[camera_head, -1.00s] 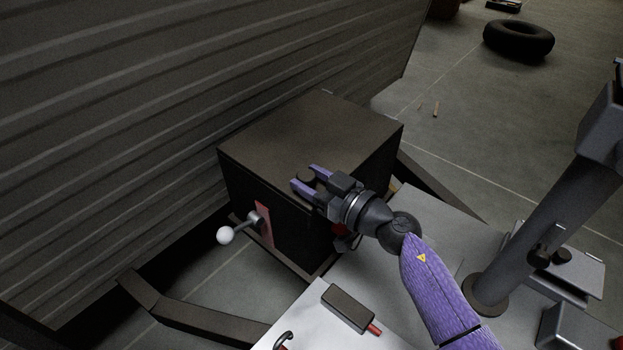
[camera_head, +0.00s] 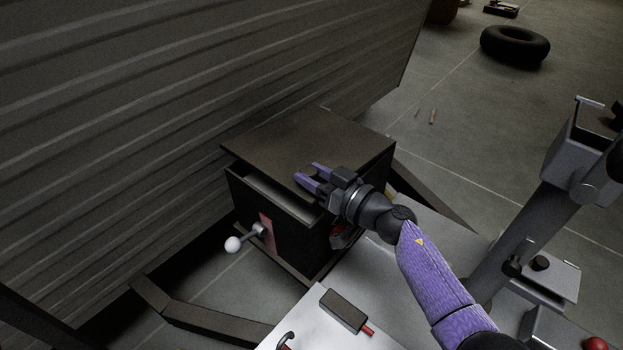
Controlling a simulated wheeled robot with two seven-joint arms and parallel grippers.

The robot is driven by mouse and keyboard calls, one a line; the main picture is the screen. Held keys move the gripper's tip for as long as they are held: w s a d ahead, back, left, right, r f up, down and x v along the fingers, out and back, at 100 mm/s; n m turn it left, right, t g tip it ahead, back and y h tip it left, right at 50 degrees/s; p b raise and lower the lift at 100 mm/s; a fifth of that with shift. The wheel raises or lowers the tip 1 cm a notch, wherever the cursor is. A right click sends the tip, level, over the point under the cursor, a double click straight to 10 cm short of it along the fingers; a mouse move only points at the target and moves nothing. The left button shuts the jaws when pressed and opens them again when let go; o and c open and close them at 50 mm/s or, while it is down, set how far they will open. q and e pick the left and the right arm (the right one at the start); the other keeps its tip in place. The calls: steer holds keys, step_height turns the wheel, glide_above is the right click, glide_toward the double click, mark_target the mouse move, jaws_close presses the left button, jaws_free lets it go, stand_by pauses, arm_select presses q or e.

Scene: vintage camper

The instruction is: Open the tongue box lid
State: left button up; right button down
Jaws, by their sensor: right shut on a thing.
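The tongue box (camera_head: 285,220) is a dark box against the ribbed camper wall. Its flat brown-black lid (camera_head: 305,137) is tilted slightly up, with a gap along the front edge facing me and a paler strip showing inside. My right gripper (camera_head: 309,176), with purple fingers, reaches in from the lower right over the lid's front edge. It is shut on the lid's dark knob, which is mostly hidden between the fingers. My left gripper is out of view.
A crank with a white ball knob (camera_head: 233,244) sticks out at the box's front left. A pale work surface (camera_head: 300,325) in front holds a dark block with a red tip (camera_head: 344,309). A dark frame beam (camera_head: 200,318) runs lower left. A tire (camera_head: 515,45) lies far off on open floor.

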steer(key=r+p, duration=0.1)
steer(key=r, duration=0.1)
steer(key=w+d+r+m+p, duration=0.1)
steer(key=r+p, duration=0.1)
steer(key=r+m+p, duration=0.1)
steer(key=r, duration=0.2)
steer(key=shift+w+d, duration=0.3)
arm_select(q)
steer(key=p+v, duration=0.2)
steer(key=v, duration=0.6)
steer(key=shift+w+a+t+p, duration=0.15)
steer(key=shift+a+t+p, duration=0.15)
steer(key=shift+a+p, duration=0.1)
arm_select(e)
step_height(320, 180, up, 5)
steer(key=w+d+m, duration=0.2)
steer(key=m, duration=0.1)
steer(key=shift+w+d, duration=0.35)
steer(key=shift+d, duration=0.05)
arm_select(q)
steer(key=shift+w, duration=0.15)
arm_select(e)
steer(key=shift+f, duration=0.15)
